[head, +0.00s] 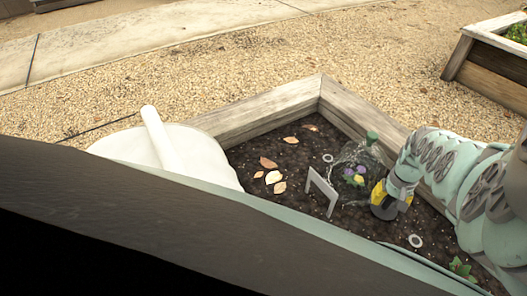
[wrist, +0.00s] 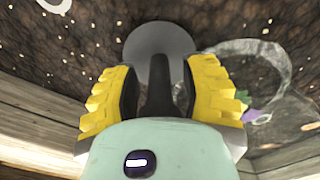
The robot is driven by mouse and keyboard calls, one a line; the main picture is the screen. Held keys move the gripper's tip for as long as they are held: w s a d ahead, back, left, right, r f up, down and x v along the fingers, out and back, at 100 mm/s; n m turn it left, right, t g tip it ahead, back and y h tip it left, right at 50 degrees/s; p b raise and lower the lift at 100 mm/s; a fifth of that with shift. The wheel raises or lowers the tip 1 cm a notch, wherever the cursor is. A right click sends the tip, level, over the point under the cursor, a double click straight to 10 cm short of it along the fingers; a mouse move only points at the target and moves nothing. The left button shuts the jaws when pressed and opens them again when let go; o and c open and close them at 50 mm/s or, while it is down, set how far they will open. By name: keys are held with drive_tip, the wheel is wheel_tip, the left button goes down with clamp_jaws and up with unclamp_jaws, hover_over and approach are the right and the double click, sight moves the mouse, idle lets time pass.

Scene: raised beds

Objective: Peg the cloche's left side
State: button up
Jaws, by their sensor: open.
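The cloche (head: 358,158) is a clear dome with a green knob, standing on the soil over purple and yellow flowers. Its clear edge also shows at the right of the wrist view (wrist: 281,72). My gripper (head: 383,203) is just right of the cloche, low over the soil. In the wrist view its yellow fingers (wrist: 157,88) are apart. A dark stem with a grey disc (wrist: 160,45) at its far end lies between them; I cannot tell whether they touch it. A pale grey U-shaped piece (head: 321,187) stands in the soil left of the cloche.
White rings lie on the soil, one behind the cloche's left side (head: 327,158) and one nearer me (head: 415,241). Dry leaves (head: 272,177) and a small plant (head: 461,268) are in the bed. The wooden bed rim (head: 265,110) bounds the back; gravel lies beyond.

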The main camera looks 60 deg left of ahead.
drive_tip(key=shift+r, duration=0.1)
drive_tip(key=shift+r, duration=5.9)
drive_tip(key=shift+r, duration=0.1)
